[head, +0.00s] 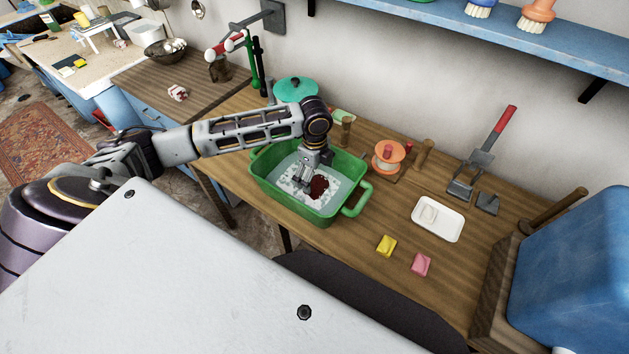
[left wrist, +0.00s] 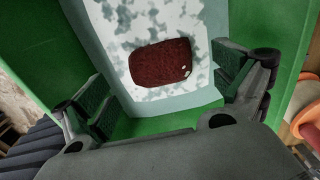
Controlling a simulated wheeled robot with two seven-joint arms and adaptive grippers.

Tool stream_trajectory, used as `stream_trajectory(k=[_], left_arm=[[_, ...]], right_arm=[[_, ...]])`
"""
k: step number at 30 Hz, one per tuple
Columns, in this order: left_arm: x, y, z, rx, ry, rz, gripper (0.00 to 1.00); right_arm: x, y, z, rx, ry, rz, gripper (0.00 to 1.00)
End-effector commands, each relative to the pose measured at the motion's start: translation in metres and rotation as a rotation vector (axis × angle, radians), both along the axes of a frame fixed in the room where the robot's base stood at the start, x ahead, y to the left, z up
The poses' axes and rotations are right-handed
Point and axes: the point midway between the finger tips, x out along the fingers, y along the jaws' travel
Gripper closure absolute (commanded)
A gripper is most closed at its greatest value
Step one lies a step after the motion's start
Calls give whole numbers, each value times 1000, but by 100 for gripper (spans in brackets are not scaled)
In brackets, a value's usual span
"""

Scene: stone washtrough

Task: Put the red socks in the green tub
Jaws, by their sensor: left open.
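The green tub (head: 352,210) stands on the wooden table, with a pale, mottled white bottom. A dark red, rounded bundle (head: 319,187), likely the red socks, lies inside the tub. It also shows in the left wrist view (left wrist: 160,62), on the pale bottom and apart from both fingers. My left gripper (head: 303,182) points down into the tub, just beside the red bundle in the head view. My right gripper is not in view.
A teal lidded pot (head: 296,88) is behind. A blue container (head: 580,280) fills the right end.

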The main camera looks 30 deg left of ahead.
Motion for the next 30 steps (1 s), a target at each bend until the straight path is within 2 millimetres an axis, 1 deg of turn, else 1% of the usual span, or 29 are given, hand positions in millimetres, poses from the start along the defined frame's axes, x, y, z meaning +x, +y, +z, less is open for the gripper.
stream_trajectory(k=[1, 6, 12, 18, 30], left_arm=[[0, 0, 8, 0, -2, -1, 3], [0, 0, 33, 0, -2, -1, 3], [1, 0, 53, 0, -1, 0, 3], [0, 0, 59, 0, 1, 0, 3], [0, 0, 59, 0, 1, 0, 3]], right_arm=[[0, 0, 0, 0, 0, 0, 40], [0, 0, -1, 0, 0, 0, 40], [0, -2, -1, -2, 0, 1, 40], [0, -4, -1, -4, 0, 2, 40], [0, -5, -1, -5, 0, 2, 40]])
